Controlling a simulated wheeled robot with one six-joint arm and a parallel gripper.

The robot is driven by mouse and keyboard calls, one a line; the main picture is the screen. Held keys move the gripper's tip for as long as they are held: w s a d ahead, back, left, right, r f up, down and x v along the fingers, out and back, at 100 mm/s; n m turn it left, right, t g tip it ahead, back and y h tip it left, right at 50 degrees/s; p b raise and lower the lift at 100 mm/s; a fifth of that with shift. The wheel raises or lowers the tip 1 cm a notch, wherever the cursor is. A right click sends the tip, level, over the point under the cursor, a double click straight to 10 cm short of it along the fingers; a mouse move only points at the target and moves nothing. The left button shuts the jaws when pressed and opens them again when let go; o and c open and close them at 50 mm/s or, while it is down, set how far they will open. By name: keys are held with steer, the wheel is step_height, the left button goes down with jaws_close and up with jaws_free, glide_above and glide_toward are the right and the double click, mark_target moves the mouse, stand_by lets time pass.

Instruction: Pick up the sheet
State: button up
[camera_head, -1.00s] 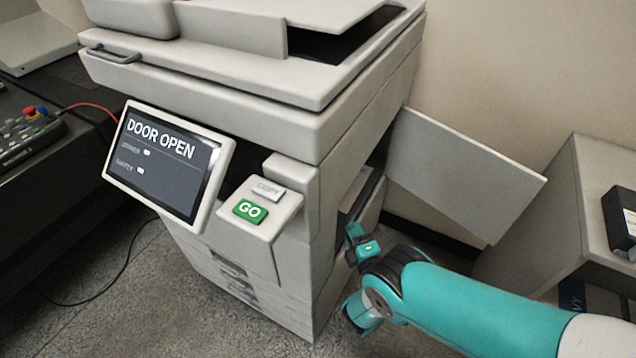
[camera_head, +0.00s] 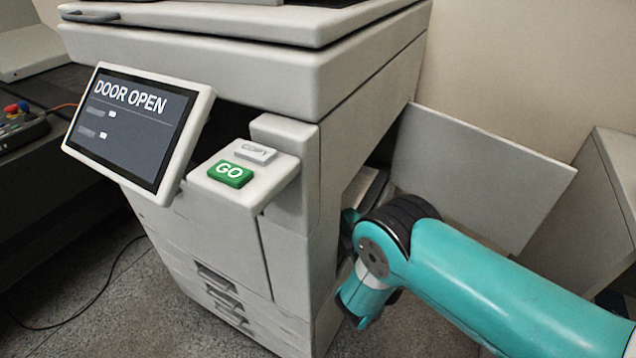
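A large grey copier (camera_head: 200,80) has its side door (camera_head: 480,180) swung open at the right. The opening (camera_head: 368,190) behind its front corner shows pale inner parts. I cannot make out a sheet there.
The copier's screen (camera_head: 137,125) reads "DOOR OPEN". A green GO button (camera_head: 230,174) and a COPY button (camera_head: 256,151) sit beside it. A grey cabinet (camera_head: 600,190) stands at the right. A dark bench with a control box (camera_head: 22,125) is at the left.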

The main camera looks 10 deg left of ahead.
mark_target(352, 195)
steer(key=shift+w+f, duration=0.1)
steer(key=shift+b+x, duration=1.55)
steer(key=shift+x, duration=1)
jaws_close()
